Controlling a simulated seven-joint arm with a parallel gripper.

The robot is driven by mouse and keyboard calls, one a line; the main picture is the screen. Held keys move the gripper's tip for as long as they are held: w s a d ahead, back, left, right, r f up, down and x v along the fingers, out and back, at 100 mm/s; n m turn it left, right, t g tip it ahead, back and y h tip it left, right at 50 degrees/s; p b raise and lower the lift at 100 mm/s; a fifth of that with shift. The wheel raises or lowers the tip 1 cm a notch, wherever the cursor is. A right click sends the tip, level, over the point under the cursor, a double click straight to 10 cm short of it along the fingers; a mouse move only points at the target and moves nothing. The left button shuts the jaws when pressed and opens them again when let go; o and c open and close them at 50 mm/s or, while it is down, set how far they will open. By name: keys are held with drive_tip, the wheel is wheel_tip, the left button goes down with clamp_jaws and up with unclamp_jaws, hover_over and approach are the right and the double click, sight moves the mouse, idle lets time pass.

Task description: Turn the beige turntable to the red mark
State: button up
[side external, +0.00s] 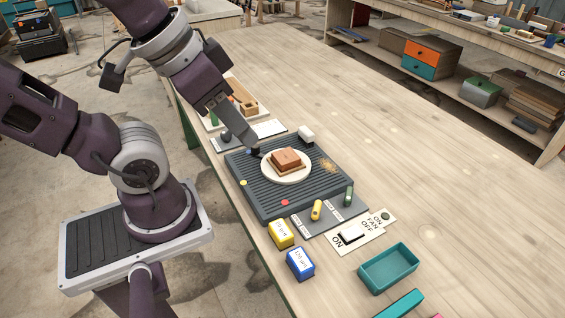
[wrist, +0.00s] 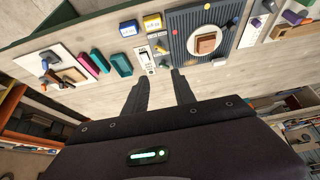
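The beige turntable (side external: 268,173) is a pale disc on a dark ribbed base (side external: 325,184), with a reddish-brown block (side external: 286,157) on it. The disc also shows in the wrist view (wrist: 222,48). A small dark knob (side external: 254,152) stands at the disc's upper-left side. The red mark (side external: 285,203) is on the base at the disc's near side, away from the knob. A yellow mark (side external: 243,183) is at its left. My gripper (wrist: 160,76) has its fingers apart and empty. In the side view its end overlaps the base's far-left corner; contact with the knob cannot be told.
A grey strip with a yellow and a green piece (side external: 316,210), a switch plate (side external: 350,237), yellow (side external: 281,233) and blue (side external: 300,262) boxes and a teal tray (side external: 388,268) stand near the base. A white block (side external: 306,134) is behind it. The table's right side is clear.

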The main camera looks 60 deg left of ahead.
drive_tip(key=w+a+f+n+g, duration=0.2)
drive_tip(key=w+a+f+n, duration=0.1)
drive_tip(key=w+a, duration=0.35)
drive_tip(key=w+a+f+n+g, duration=0.2)
drive_tip(key=w+a+f, duration=0.2)
drive_tip(key=w+a, duration=0.25)
drive_tip(key=a+f+n, duration=0.1)
drive_tip(key=a+f, duration=0.3)
drive_tip(key=a+f+n+g, duration=0.1)
drive_tip(key=a+f, duration=0.3)
drive_tip(key=a+f+n, duration=0.2)
drive_tip(key=a+f, duration=0.2)
drive_tip(key=a, duration=0.1)
drive_tip(key=shift+g, duration=0.3)
wheel_tip(320, 180, down, 8)
drive_tip(key=shift+s+r, duration=0.1)
drive_tip(key=shift+r, duration=0.15)
drive_tip(key=shift+c, duration=0.4)
clamp_jaws()
drive_tip(key=shift+a+r, duration=0.1)
